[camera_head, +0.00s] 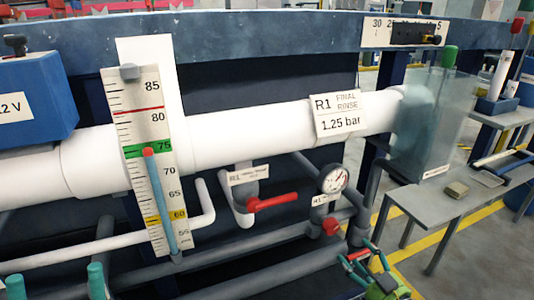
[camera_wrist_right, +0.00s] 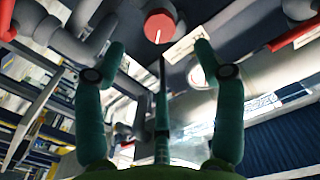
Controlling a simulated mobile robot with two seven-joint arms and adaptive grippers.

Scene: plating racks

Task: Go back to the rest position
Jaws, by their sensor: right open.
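My right gripper (camera_head: 365,265) is at the bottom edge of the head view, right of centre. Its green body is partly cut off by the frame. It is in front of the dark pipes, below the pressure gauge (camera_head: 333,178). In the right wrist view its two teal fingers (camera_wrist_right: 160,75) stand wide apart with nothing held between them.
A white pipe (camera_head: 240,133) crosses the rack. A scale board (camera_head: 145,115) stands at left. Red valve handles (camera_head: 273,201) stick out below the pipe.

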